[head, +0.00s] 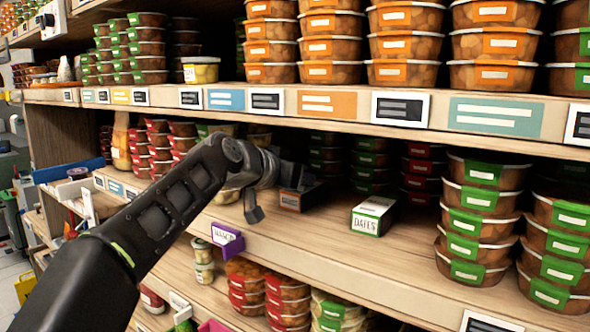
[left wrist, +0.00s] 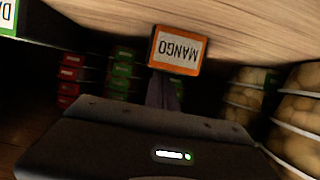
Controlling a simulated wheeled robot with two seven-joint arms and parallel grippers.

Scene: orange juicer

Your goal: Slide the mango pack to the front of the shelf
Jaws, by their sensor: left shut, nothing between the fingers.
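The mango pack (head: 297,200) is a small dark box with an orange-edged label, on the middle shelf (head: 330,240). In the left wrist view the mango pack (left wrist: 178,50) shows its white MANGO label upside down. My left gripper (head: 292,176) is at the pack's back left in the head view, partly hidden by its own wrist. In the left wrist view its fingers (left wrist: 165,92) are shut, empty, and point at the pack. Whether they touch it I cannot tell. My right gripper is not in view.
A dates box (head: 373,216) stands right of the mango pack, with bare shelf between. Stacks of green-labelled tubs (head: 480,215) stand further right. The upper shelf (head: 330,120) overhangs the arm.

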